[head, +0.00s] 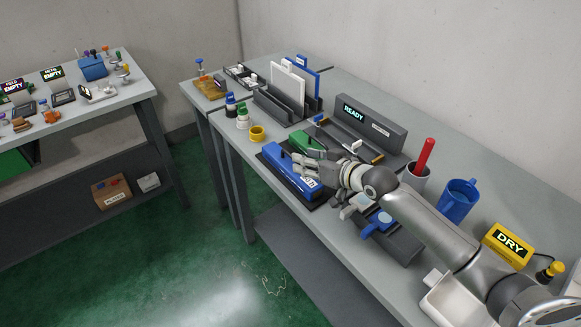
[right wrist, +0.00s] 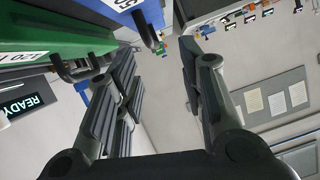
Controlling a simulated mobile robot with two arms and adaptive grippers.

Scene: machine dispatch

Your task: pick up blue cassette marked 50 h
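The blue cassette (head: 283,167) lies on a dark tray on the workbench, with a white label at its near end, too small to read in the head view. Its blue end, with a black handle and a partly cut-off label, shows at the top of the right wrist view (right wrist: 153,14). My right gripper (head: 309,167) is just over the near end of the cassette and partly hides it. In the right wrist view its fingers (right wrist: 160,75) are spread with nothing between them. My left gripper is not in view.
A green cassette (head: 307,145) lies right behind the blue one; its label partly shows in the wrist view. A grey unit reading READY (head: 368,125) stands behind. A blue mug (head: 458,201) and yellow DRY sign (head: 508,245) stand right.

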